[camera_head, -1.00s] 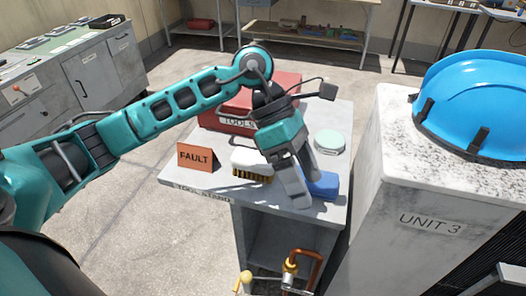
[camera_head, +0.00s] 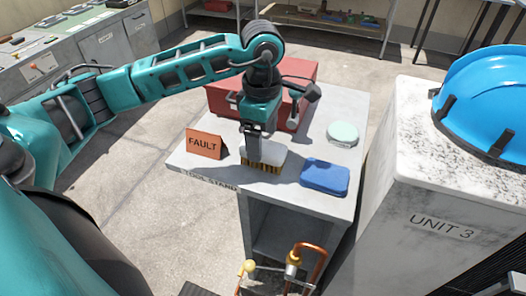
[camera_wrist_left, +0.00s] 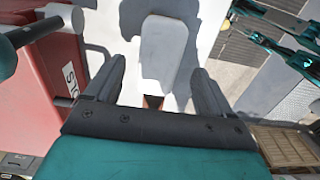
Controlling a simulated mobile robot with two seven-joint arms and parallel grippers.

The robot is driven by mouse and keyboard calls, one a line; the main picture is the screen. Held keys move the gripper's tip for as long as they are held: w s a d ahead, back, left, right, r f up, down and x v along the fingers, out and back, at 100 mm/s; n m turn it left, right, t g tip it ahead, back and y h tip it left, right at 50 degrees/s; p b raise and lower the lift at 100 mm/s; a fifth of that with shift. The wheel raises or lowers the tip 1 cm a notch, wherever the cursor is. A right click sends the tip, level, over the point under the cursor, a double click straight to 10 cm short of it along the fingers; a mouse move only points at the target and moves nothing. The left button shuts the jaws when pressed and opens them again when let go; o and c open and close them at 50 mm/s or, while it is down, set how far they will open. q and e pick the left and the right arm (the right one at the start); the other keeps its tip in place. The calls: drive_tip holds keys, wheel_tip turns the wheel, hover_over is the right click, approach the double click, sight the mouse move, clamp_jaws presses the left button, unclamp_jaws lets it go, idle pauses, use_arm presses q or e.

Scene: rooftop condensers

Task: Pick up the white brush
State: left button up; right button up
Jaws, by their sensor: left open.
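The white brush (camera_head: 271,154) lies on the tool stand (camera_head: 201,180) with its brown bristles facing down. My left gripper (camera_head: 256,155) points down at the left part of the brush. In the left wrist view the white back of the brush (camera_wrist_left: 163,50) lies between the two open fingers (camera_wrist_left: 155,85), with gaps beside it. The head view does not show clearly how low the fingertips reach.
An orange FAULT sign (camera_head: 206,144) stands left of the brush. A blue sponge-like block (camera_head: 325,176) and a pale green round thing (camera_head: 342,133) lie to the right. A red toolbox (camera_head: 297,80) is behind.

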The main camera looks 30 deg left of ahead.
sight(263, 146)
use_arm(q)
wheel_tip(263, 146, down, 5)
drive_tip(key=shift+r, duration=0.2)
drive_tip(key=shift+w, duration=0.1)
drive_tip(key=c, duration=1.1)
